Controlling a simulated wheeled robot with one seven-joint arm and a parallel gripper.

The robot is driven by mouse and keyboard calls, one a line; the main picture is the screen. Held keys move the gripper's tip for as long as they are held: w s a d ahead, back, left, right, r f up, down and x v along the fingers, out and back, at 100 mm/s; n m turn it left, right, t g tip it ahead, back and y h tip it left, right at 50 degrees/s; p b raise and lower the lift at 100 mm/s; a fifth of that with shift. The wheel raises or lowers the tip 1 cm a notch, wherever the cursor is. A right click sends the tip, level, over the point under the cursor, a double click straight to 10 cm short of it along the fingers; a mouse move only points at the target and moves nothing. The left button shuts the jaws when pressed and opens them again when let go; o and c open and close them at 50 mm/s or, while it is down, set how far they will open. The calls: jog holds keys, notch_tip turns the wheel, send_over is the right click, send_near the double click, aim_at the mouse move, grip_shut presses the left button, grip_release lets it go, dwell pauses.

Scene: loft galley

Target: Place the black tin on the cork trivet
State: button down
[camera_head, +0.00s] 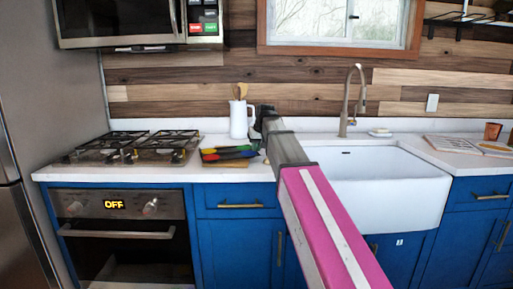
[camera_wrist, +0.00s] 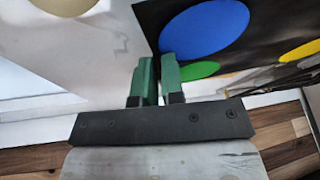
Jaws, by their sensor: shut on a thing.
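A black item with large coloured round spots, which I take for the black tin (camera_wrist: 233,62), fills the upper right of the wrist view. It also shows on the counter beside the white pitcher in the head view (camera_head: 230,152). My gripper (camera_wrist: 158,72) has green fingers close together at the tin's edge, shut on it. In the head view my pink and grey arm reaches over the counter and hides part of that area. Whether the tin is lifted or resting I cannot tell. I cannot make out a cork trivet for certain.
A white pitcher (camera_head: 239,120) with wooden utensils stands just behind the tin. The gas hob (camera_head: 130,148) is to the left. The white sink (camera_head: 380,185) and tall tap (camera_head: 349,100) are to the right. An open book (camera_head: 455,144) and a brown cup (camera_head: 492,131) are further right.

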jog(key=shift+f, duration=0.1)
jog(key=c, duration=1.2)
grip_release()
jog(key=shift+c, duration=0.2)
jog(key=v, duration=1.2)
